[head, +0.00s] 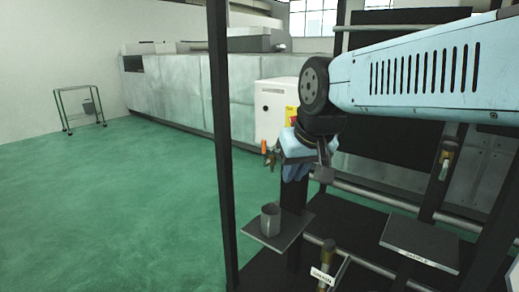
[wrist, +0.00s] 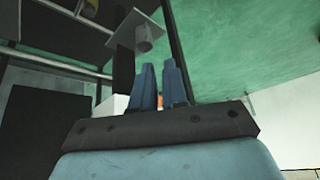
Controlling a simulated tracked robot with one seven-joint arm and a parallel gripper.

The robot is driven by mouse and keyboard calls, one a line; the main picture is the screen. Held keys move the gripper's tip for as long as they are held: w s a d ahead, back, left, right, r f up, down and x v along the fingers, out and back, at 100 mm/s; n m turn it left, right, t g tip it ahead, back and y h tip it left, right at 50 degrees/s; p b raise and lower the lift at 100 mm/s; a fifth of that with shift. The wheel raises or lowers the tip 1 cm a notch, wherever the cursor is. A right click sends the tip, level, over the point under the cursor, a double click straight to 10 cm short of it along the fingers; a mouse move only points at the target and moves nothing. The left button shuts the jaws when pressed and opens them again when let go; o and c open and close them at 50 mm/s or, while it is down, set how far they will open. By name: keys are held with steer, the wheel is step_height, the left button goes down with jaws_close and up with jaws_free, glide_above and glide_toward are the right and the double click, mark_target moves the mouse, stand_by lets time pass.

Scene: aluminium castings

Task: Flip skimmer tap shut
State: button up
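A tap (head: 326,254) with a brass-coloured body stands low at the front, beside a small white label (head: 322,276) whose text is too small to read surely. A second tap (head: 447,160) is on a dark post at the right, above a plate marked as sample. I cannot tell the skimmer tap's lever position. My gripper (head: 296,172) hangs at the end of my arm, above and left of the front tap, apart from both taps. In the wrist view its two blue fingers (wrist: 160,72) are a little apart, with nothing visibly held. An orange spot (wrist: 160,100) shows between them.
A grey cup (head: 270,220) stands on a small plate (head: 283,243) below my gripper; it also shows in the wrist view (wrist: 143,40). A dark upright post (head: 222,130) is left of my gripper. Horizontal rails and the sample plate (head: 420,240) lie right.

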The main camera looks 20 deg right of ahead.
steer(key=w+d+m, duration=0.1)
steer(key=w, duration=0.3)
steer(key=w+d+r+m, duration=0.1)
steer(key=w, duration=0.3)
steer(key=w+d+m, duration=0.1)
steer(key=w, duration=0.3)
steer(key=shift+w+d+r+m+t+y, duration=0.15)
steer(key=shift+d+r+m+t+y, duration=0.1)
steer(key=shift+r+m+t+y, duration=0.1)
jaws_close()
steer(key=w+d+m, duration=0.3)
steer(key=w+d, duration=0.4)
steer(key=w, duration=0.3)
steer(key=shift+w+d+f+t, duration=0.3)
steer(key=shift+f+t, duration=0.15)
steer(key=shift+m, duration=0.25)
glide_toward(264, 154)
step_height(264, 154, down, 4)
steer(key=w+d, duration=0.2)
steer(key=w, duration=0.1)
steer(key=shift+w+a+r, duration=0.2)
steer(key=shift+w+a, duration=0.15)
steer(key=shift+a, duration=0.15)
steer(key=shift+d, duration=0.15)
